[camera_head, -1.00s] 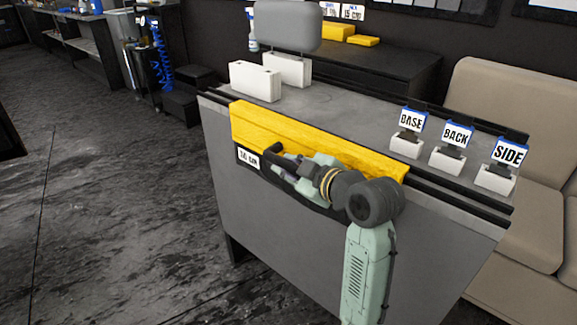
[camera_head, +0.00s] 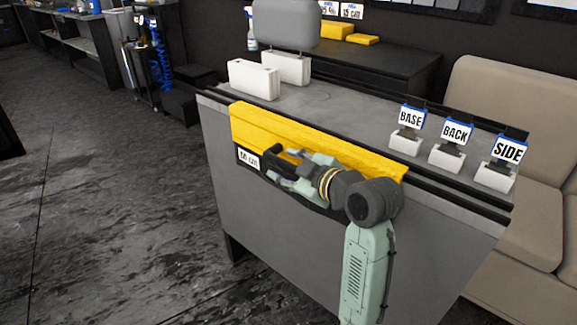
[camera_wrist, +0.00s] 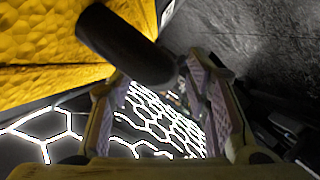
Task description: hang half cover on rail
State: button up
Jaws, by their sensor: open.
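The yellow half cover (camera_head: 300,141) lies along the front rail of the grey table and hangs down its front side, with a dark lower edge. A white label (camera_head: 248,159) sits at its lower left. My gripper (camera_head: 277,170) is in front of the cover's lower part, open, and hides some of it. In the wrist view, the yellow cover (camera_wrist: 40,40) fills the upper left. A dark rounded bar (camera_wrist: 125,45) reaches down close to the fingertips of my gripper (camera_wrist: 160,75). I cannot tell whether they touch it.
The dark front rail (camera_head: 455,192) shows bare right of the cover. On the grey tabletop (camera_head: 330,107) stand BASE (camera_head: 411,118), BACK (camera_head: 457,131) and SIDE (camera_head: 508,150) signs on white blocks, and a grey headrest (camera_head: 286,24) by white blocks. A beige sofa (camera_head: 510,95) is at right.

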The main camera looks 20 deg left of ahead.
jog(key=v, duration=1.2)
jog(key=shift+s, duration=0.1)
